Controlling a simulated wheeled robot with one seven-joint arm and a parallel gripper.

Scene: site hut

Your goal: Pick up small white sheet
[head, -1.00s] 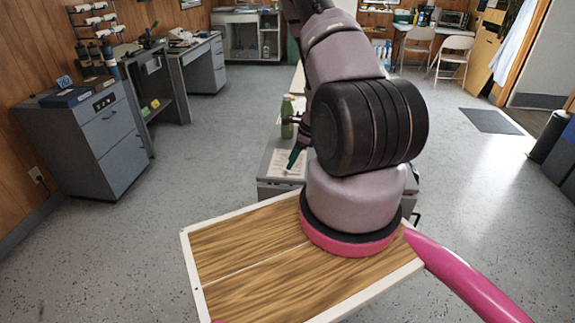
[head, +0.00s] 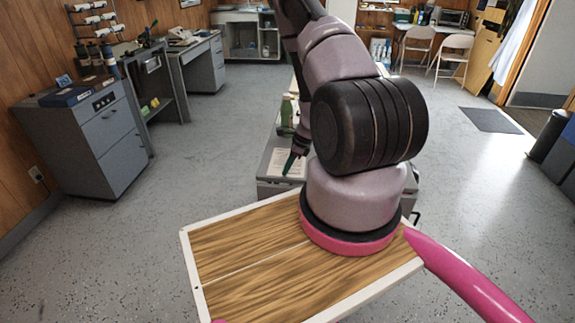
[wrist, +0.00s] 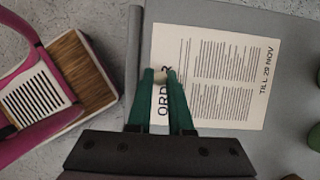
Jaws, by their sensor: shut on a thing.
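The small white sheet (wrist: 222,75) is printed with dark text, including "TILL 29 NOV". It lies on a grey top in the wrist view, and part of it also shows in the head view (head: 279,161). My gripper (wrist: 161,73) has green fingers, brought together over the sheet's near-left part and shut on it. A small pale bit shows between the fingertips. The fingers cover some of the large heading. In the head view, my gripper (head: 289,165) points down at the sheet, and my arm hides much of the grey top.
A green bottle (head: 286,112) stands behind the sheet on the grey top (head: 270,188). Round green and brown things show at the right edge of the wrist view. A grey drawer cabinet (head: 88,138) stands at the left.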

